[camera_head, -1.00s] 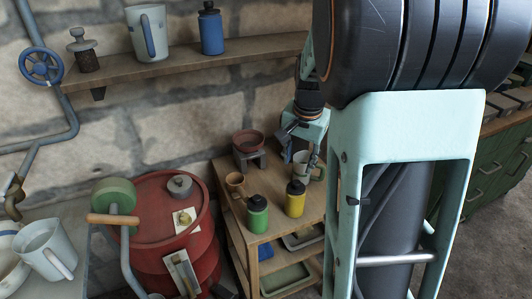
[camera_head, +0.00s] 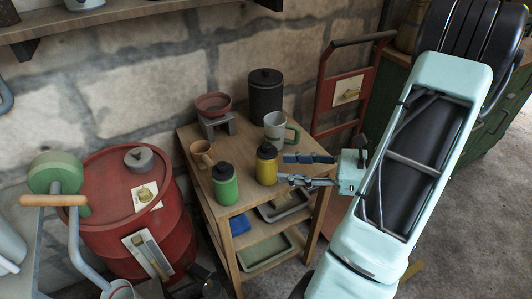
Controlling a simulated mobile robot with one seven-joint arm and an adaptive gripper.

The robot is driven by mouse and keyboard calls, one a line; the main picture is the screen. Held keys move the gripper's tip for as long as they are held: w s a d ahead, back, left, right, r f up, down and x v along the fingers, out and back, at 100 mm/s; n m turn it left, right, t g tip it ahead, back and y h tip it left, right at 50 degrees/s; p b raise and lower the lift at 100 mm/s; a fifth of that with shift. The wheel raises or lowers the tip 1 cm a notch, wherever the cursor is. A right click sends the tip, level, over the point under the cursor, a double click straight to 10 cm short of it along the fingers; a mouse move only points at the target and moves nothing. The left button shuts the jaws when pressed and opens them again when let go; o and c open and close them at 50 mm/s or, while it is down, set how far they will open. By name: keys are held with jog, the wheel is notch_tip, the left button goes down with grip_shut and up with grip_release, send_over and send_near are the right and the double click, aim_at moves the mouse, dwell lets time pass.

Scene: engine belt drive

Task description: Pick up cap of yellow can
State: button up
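The yellow can (camera_head: 266,168) stands upright on the top of the small wooden shelf table. Its black cap (camera_head: 267,151) sits on top of it. My gripper (camera_head: 282,169) is just to the right of the can, with its two fingers pointing left. The fingers are spread apart with a gap between them, and nothing shows between them. From this view I cannot tell whether a fingertip touches the can.
A green can (camera_head: 225,187) with a black cap stands left of the yellow can. A white mug (camera_head: 274,127), a dark canister (camera_head: 265,96), a brown cup (camera_head: 201,151) and a red bowl (camera_head: 213,104) share the wooden table (camera_head: 237,143). A red drum (camera_head: 110,218) stands left.

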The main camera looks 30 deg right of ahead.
aim_at(267, 145)
jog(key=w+m+t, duration=0.1)
jog(key=w, duration=0.2)
jog(key=w+a+t+b, duration=0.1)
jog(key=w, duration=0.2)
jog(key=w+a+r+m+t+h+b, duration=0.1)
jog(key=w, duration=0.2)
jog(key=shift+w+a+m, duration=0.1)
jog(key=shift+w+m, duration=0.1)
jog(key=shift+m, duration=0.1)
jog(key=shift+c, duration=0.2)
jog(key=c, duration=0.9)
